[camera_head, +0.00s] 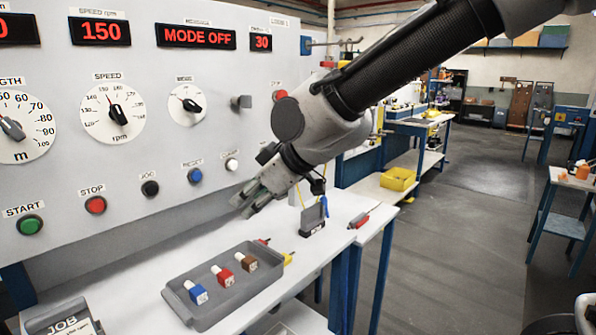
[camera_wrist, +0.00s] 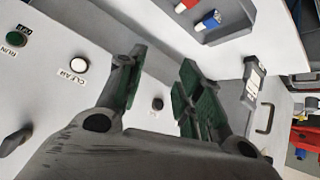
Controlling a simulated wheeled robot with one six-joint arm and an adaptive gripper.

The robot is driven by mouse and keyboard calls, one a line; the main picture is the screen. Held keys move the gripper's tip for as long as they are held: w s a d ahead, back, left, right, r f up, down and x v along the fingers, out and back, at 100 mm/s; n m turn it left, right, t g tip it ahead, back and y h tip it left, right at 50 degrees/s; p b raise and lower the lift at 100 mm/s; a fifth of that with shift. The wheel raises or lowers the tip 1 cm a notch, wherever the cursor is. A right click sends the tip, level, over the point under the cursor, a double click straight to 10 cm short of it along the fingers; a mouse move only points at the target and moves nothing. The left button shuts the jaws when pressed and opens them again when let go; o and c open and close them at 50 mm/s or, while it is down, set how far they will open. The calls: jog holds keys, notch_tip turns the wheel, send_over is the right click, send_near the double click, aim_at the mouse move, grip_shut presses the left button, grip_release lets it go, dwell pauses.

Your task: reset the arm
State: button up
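My gripper (camera_head: 250,199) hangs in front of the control panel (camera_head: 130,225), over the rear part of the white table (camera_head: 345,208). It points down and to the left, and it is apart from the panel and the table. In the wrist view my gripper (camera_wrist: 158,82) shows two green-padded fingers spread wide with nothing between them. My arm comes in from the upper right in the head view and covers part of the panel's right edge.
A grey tray (camera_head: 170,294) with blue, red and brown blocks lies on the table. A small dark stand (camera_head: 313,217) and a red-handled tool (camera_head: 361,219) are to its right. Panel buttons, including the white one (camera_head: 231,164), are close to the gripper. Open floor (camera_head: 450,240) lies at right.

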jog(key=s+d+f+m+g+h, duration=0.1)
jog(key=s+d+m+h, duration=0.15)
jog(key=d, duration=0.85)
jog(key=s+d+f+m+g+h, duration=0.15)
jog(key=d+m, duration=0.25)
jog(key=d, duration=0.8)
jog(key=s+d+r+m+t+h, duration=0.1)
jog(key=s+d+m, duration=0.3)
jog(key=d, duration=0.7)
jog(key=s+d+r+m+h, duration=0.1)
jog(key=s+d, duration=0.4)
jog(key=d, duration=0.6)
jog(key=m+h, duration=0.1)
jog(key=m, duration=0.1)
jog(key=shift+s+d+m+t+h, duration=0.25)
jog(key=shift+s+m+t+h, duration=0.05)
jog(key=shift+m+t+h, duration=0.1)
jog(key=shift+r, duration=0.1)
